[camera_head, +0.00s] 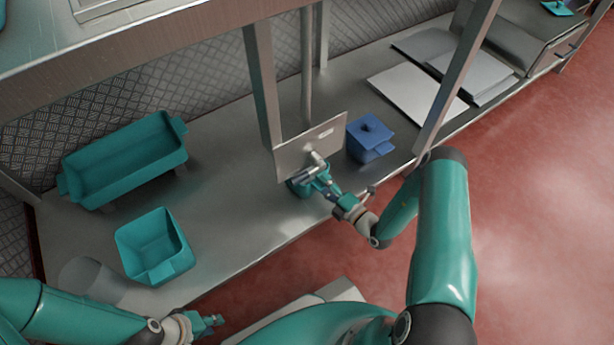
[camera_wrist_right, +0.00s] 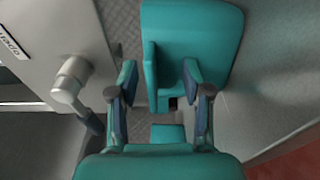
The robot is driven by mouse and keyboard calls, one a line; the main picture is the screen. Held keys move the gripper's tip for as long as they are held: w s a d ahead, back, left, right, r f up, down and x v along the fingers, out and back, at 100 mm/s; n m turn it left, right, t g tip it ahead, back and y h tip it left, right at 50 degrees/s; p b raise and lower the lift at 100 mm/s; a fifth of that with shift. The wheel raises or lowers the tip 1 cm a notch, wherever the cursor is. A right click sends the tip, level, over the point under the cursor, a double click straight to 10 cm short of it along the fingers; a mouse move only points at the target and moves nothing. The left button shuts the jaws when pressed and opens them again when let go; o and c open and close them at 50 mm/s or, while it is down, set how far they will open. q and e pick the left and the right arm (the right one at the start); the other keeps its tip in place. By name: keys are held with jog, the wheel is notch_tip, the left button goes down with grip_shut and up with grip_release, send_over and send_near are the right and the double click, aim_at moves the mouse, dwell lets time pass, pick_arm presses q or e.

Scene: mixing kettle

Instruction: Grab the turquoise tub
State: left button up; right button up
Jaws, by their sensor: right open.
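A small turquoise tub (camera_head: 296,188) stands on the metal counter beside an upright metal panel, partly hidden by my right gripper (camera_head: 318,178). In the right wrist view the turquoise tub (camera_wrist_right: 205,35) shows just ahead, with a flat upright part between the two fingers of my right gripper (camera_wrist_right: 160,82). The right gripper is open; I cannot tell whether a finger touches the tub. A square open turquoise tub (camera_head: 155,245) and a long turquoise tub (camera_head: 125,160) stand further left. My left gripper (camera_head: 212,323) is low in the view, apart from them; its opening is unclear.
The metal panel (camera_head: 305,145) with a protruding knob or handle stands close to my right gripper. A blue lidded box (camera_head: 368,140) sits just right of it. Posts (camera_head: 260,85) rise from the counter (camera_head: 235,195). Flat plates (camera_head: 415,90) lie further right.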

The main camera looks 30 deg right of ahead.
grip_shut()
jog(key=shift+f, duration=0.15)
jog(key=shift+r+p, duration=0.3)
jog(key=shift+r, duration=0.05)
dwell(0.4)
